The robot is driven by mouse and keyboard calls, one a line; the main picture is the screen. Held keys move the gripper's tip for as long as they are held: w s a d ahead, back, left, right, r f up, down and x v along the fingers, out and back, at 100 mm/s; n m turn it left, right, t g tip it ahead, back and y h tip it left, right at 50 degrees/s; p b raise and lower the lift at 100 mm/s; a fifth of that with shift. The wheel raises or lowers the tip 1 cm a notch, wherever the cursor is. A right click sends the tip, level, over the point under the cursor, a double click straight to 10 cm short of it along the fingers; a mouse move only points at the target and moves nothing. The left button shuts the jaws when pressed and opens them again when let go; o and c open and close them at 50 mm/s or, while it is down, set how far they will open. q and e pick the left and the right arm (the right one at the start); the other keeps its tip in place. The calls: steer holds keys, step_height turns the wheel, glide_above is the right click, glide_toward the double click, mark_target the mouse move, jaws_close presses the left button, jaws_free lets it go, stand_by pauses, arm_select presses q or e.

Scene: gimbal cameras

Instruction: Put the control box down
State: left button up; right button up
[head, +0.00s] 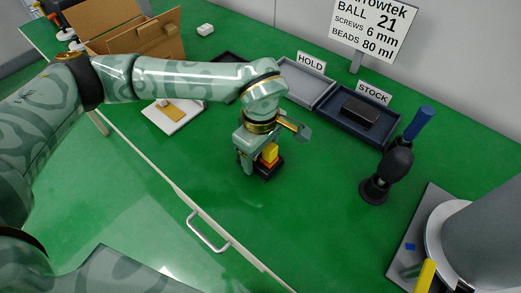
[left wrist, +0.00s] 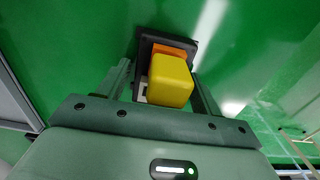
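The control box, a black base with an orange part and a yellow block on top (head: 270,155), is at my left gripper (head: 257,166) in the middle of the bench. In the left wrist view the yellow block (left wrist: 170,82) and the black base lie between the two fingers of my left gripper (left wrist: 163,80). The fingers appear closed against the sides of the box. The box is at or just above the green top; I cannot tell whether it touches. My right gripper is not in view.
Behind stand the grey HOLD tray (head: 307,83) and the dark STOCK tray (head: 343,123) with a black box (head: 360,111) inside. A dark stand with a blue handle (head: 376,189) is at right. A cardboard box (head: 169,47) is at back left. The green top in front is clear.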

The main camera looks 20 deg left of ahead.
arm_select(q)
steer(key=shift+o, duration=0.2)
steer(key=shift+r, duration=0.1)
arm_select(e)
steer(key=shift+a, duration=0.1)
arm_select(q)
step_height(320, 180, up, 12)
steer(key=p, duration=0.4)
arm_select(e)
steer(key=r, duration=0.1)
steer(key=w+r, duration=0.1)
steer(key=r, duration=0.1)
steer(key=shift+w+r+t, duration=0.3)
